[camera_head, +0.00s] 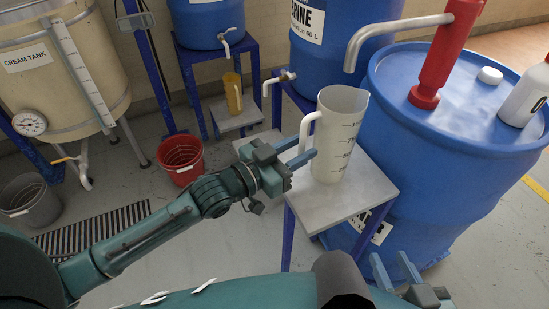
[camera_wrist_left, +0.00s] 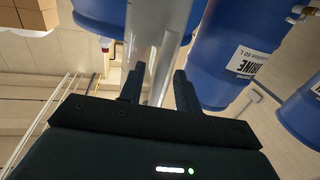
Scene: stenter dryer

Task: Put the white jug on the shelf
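The white jug (camera_head: 341,130) is translucent with dark measuring marks. It stands upright on a grey-topped stand (camera_head: 330,208) with blue legs, its handle facing left. It also shows in the left wrist view (camera_wrist_left: 160,25). My left gripper (camera_head: 309,146) is at the handle. Its two fingers (camera_wrist_left: 158,82) are apart, with the handle seemingly between them and not visibly clamped. My right gripper (camera_head: 390,256) is open and empty, low in front of the blue drum. A lower grey shelf (camera_head: 237,121) holds a yellow jug (camera_head: 233,93); I cannot tell which surface is the task's shelf.
A large blue drum (camera_head: 440,180) with a red pump (camera_head: 440,60) stands close right of the jug. A white bottle (camera_head: 525,95) and white cap (camera_head: 490,75) sit on it. A red bucket (camera_head: 181,160), grey bucket (camera_head: 30,200) and cream tank (camera_head: 60,70) are left.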

